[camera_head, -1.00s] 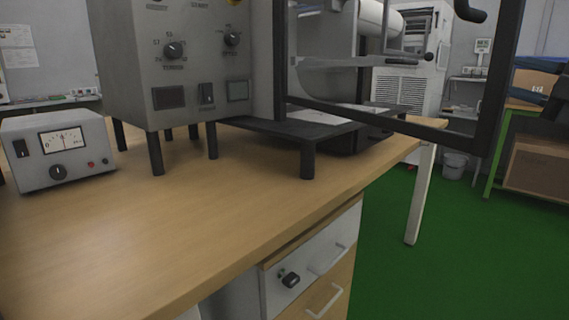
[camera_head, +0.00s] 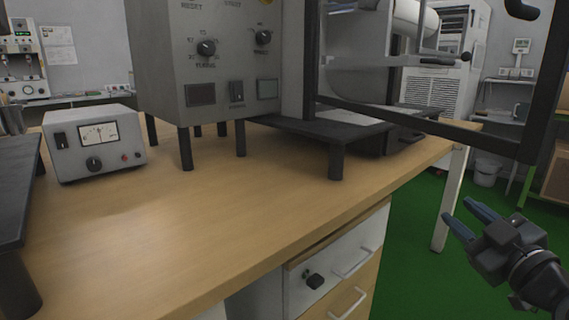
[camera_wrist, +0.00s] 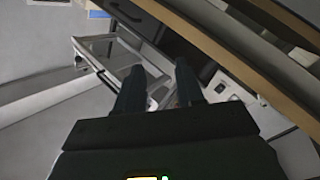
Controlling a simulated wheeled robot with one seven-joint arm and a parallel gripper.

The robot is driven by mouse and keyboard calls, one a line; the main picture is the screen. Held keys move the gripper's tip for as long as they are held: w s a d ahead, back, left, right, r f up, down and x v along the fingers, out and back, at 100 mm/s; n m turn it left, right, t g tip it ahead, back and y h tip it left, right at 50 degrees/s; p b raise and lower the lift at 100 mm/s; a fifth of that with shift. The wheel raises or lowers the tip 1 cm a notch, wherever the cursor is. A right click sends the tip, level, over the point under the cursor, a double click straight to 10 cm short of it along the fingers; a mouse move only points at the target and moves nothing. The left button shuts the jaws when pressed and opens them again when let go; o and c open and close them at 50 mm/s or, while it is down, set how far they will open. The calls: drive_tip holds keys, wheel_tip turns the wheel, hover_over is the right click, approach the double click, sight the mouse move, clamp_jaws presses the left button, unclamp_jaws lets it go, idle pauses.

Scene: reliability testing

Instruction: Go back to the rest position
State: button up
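My gripper (camera_head: 466,217) shows at the lower right of the head view, in front of the green floor and to the right of the bench drawers. Its two blue-grey fingers stand apart with nothing between them. In the wrist view my gripper (camera_wrist: 160,88) also shows two dark fingers with a gap between them. Behind them are pale and dark surfaces that I cannot name surely.
A wooden bench (camera_head: 190,235) carries a grey machine (camera_head: 215,60) on black legs and a small meter box (camera_head: 95,143). Green floor (camera_head: 405,270) lies open to the right. A bucket (camera_head: 486,172) stands farther back.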

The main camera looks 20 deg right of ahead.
drive_tip(key=s+a+f+m+g, duration=0.3)
drive_tip(key=s+a+f+m, duration=0.2)
drive_tip(key=s+a+f, duration=0.75)
drive_tip(key=s+a+f+y, duration=0.1)
drive_tip(key=s+a+y, duration=0.1)
drive_tip(key=s+a, duration=0.5)
drive_tip(key=s+a+f+y, duration=0.2)
drive_tip(key=s+a, duration=0.2)
drive_tip(key=s, duration=0.6)
wheel_tip(320, 180, up, 30)
drive_tip(key=p, duration=2.9)
drive_tip(key=shift+s+a+n+g, duration=0.2)
drive_tip(key=shift+s+n+g, duration=0.05)
drive_tip(key=shift+n+g, duration=0.05)
drive_tip(key=shift+f, duration=0.1)
